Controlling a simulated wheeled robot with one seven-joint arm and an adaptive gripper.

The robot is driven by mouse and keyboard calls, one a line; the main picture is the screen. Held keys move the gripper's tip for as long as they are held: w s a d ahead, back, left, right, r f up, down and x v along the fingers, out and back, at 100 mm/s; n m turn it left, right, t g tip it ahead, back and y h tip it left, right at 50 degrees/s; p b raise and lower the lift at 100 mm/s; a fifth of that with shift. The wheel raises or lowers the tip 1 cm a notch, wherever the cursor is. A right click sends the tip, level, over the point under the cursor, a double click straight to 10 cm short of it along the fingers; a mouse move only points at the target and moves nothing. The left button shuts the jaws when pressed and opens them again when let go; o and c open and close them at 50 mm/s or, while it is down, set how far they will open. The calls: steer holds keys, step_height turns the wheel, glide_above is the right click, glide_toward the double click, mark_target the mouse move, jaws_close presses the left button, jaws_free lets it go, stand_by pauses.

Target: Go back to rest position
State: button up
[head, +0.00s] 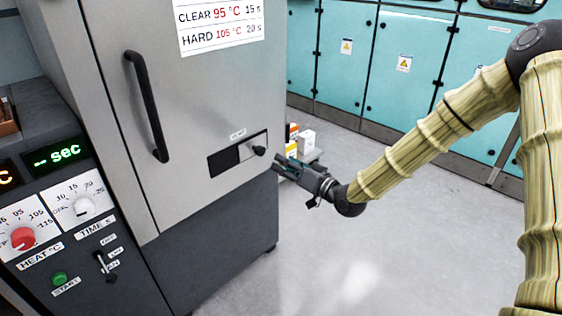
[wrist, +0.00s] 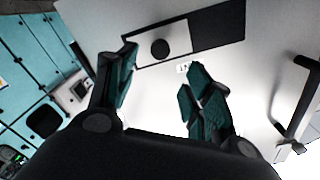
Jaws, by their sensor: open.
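My gripper (head: 280,166) is at the end of my arm, beside the lower right part of a tall grey cabinet's front. In the wrist view my gripper (wrist: 160,80) shows two teal-padded fingers spread apart with nothing between them. Just beyond the fingers is a vent panel (head: 225,161) with a dark slot, a light plate and a round black knob (head: 259,151). The knob also shows in the wrist view (wrist: 160,48), ahead of the gap between the fingers. The fingers look apart from the knob.
The cabinet door has a black vertical handle (head: 147,105). A control panel at left carries a red heat dial (head: 23,238), a time dial (head: 83,207) and a green start button (head: 59,279). Teal cabinets (head: 400,65) line the back. Small boxes (head: 306,140) stand behind my gripper. The floor (head: 350,255) is clear.

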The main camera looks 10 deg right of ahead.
steer(key=shift+s+d, duration=0.1)
steer(key=s+a+f+g+h, duration=0.1)
steer(key=s+f, duration=0.2)
steer(key=f, duration=0.4)
steer(key=s+a+f+g+h, duration=0.1)
steer(key=s+f+g, duration=0.15)
steer(key=f, duration=0.35)
steer(key=s+d+f+m+g+h, duration=0.1)
steer(key=s+d+f+g+h, duration=0.25)
steer(key=s+f, duration=1)
steer(key=s+d+f+g+h, duration=0.2)
steer(key=s+f+g+h, duration=0.15)
steer(key=s+f, duration=0.95)
steer(key=s+d+r+g+h, duration=0.1)
steer(key=s+d+g, duration=0.1)
steer(key=s, duration=0.7)
steer(key=s+d+g+h, duration=0.1)
steer(key=s+d+g, duration=0.15)
steer(key=s, duration=0.55)
step_height(320, 180, up, 21)
steer(key=p, duration=2.1)
steer(key=shift+w, duration=0.25)
steer(key=shift+w+a, duration=0.1)
steer(key=shift+a, duration=0.1)
